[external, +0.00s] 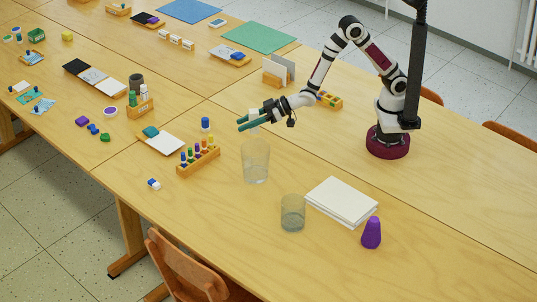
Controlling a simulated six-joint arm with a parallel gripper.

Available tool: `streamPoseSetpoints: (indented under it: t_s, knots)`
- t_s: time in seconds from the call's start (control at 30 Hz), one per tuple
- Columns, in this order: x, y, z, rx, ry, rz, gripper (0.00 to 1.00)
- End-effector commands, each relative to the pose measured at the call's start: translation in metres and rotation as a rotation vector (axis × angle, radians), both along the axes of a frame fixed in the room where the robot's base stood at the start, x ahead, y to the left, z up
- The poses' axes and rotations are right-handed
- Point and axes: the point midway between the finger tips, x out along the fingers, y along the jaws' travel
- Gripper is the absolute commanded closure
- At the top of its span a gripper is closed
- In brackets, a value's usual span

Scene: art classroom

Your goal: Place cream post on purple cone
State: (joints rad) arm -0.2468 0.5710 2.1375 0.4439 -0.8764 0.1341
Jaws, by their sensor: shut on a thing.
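The purple cone (371,233) stands upright near the front right of the table, with a rounded, narrower top.
The tall clear glass (256,165) stands below my gripper. A shorter grey glass (293,213) and a stack of white paper (342,200) lie between it and the cone. A wooden rack with coloured pegs (198,158) stands left. The table right of the cone is clear.

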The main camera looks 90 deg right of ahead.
Motion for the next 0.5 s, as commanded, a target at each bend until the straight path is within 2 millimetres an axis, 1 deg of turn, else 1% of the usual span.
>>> streamPoseSetpoints:
  t_s: [0.03, 0.07, 0.1, 0.17, 0.2, 0.27, 0.3, 0.37, 0.4, 0.47, 0.5]
  knots:
    - [-0.010, 0.037, 0.007, 0.000, -0.002, 0.089, 1.00]
    - [-0.018, 0.059, 0.010, 0.000, -0.003, 0.143, 1.00]
    - [-0.030, 0.087, 0.014, 0.000, -0.002, 0.214, 1.00]
    - [-0.051, 0.128, 0.021, 0.000, -0.002, 0.323, 1.00]
    - [-0.067, 0.154, 0.025, 0.000, -0.002, 0.395, 1.00]
    - [-0.094, 0.191, 0.031, 0.000, -0.002, 0.503, 1.00]
    - [-0.114, 0.214, 0.035, 0.000, -0.002, 0.575, 1.00]
    - [-0.145, 0.245, 0.040, -0.001, -0.001, 0.681, 1.00]
    - [-0.166, 0.263, 0.044, 0.000, -0.002, 0.748, 1.00]
    - [-0.197, 0.285, 0.047, 0.000, 0.000, 0.840, 1.00]
    - [-0.216, 0.297, 0.050, -0.001, -0.002, 0.894, 1.00]
